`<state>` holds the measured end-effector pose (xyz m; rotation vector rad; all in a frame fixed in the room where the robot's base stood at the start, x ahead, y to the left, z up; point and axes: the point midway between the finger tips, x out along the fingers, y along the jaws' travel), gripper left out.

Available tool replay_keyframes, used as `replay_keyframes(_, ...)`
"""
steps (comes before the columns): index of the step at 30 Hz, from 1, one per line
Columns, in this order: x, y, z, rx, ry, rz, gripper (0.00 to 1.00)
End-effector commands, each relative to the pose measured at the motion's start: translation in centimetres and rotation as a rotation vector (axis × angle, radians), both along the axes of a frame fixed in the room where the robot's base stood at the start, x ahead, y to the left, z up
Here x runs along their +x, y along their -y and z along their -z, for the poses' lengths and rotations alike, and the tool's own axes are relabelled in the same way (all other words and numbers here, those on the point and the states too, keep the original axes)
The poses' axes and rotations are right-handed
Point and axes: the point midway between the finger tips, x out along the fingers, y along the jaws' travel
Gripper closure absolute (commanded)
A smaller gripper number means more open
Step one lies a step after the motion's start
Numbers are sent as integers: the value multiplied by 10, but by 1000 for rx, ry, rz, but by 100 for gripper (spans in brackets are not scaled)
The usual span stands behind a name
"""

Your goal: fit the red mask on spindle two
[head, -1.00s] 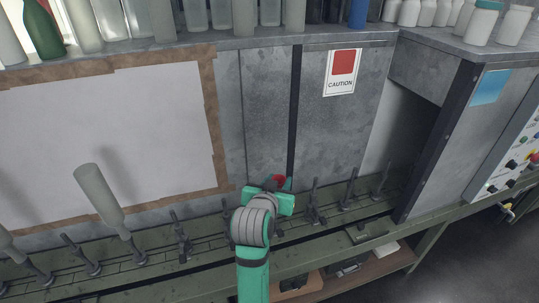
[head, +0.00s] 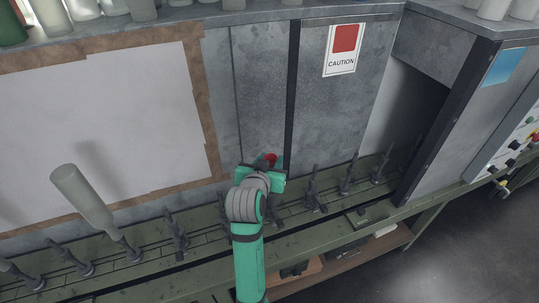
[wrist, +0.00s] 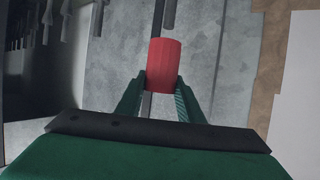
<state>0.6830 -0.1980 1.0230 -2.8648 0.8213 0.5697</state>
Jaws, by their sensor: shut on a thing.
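The red mask is a short red cylinder (wrist: 164,65), seen between my two green fingers in the wrist view. My gripper (wrist: 163,84) is shut on it. In the head view the red mask (head: 270,158) is a small red patch just beyond my gripper (head: 270,166), mostly hidden by my wrist. It is in front of the grey wall, above the row of spindles. Dark spindles stand along the green rail, such as one right of my gripper (head: 313,190) and one to its left (head: 177,232). No number marks show, so I cannot tell which is spindle two.
A pale frosted bottle (head: 82,195) leans on a spindle at the left. A metal wall (head: 260,90) with a caution sign (head: 343,48) stands close behind the rail. A dark-edged cabinet (head: 440,130) closes off the right end. Bottles line the shelf above.

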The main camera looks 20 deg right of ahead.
Motion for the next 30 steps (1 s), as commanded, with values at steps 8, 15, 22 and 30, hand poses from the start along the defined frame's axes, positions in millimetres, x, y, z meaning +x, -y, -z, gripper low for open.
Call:
replay_keyframes(8,0,0,5,0,0,0,88)
replay_keyframes(15,0,-3,5,0,0,-3,88)
replay_keyframes(22,-2,-9,4,0,0,-9,88)
replay_keyframes(30,-3,-5,4,0,0,-3,88)
